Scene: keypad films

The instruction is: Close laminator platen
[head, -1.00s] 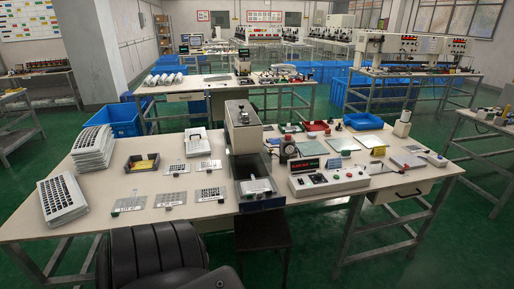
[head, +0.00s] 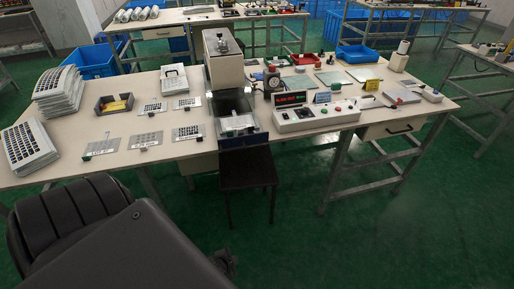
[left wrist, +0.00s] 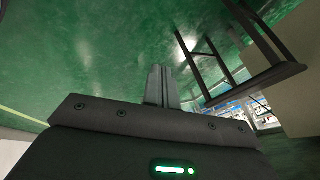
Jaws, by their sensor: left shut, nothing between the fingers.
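The laminator (head: 223,72) is a tall light-grey press at the middle of the workbench. Its lower bed (head: 238,124) sticks out at the bench's front edge, with a pale flat piece on it. I cannot tell the platen's exact position at this size. My left arm comes in from the lower left of the head view, in front of and below the bench, well apart from the laminator. In the left wrist view my left gripper (left wrist: 163,86) has its fingers together and empty, over green floor. My right gripper is in neither view.
A dark stool (head: 247,172) stands below the laminator. Left on the bench are stacked keypad sheets (head: 60,92), a dark tray (head: 114,104) and several small plates. Right of the laminator is a control box (head: 316,115) with a red display.

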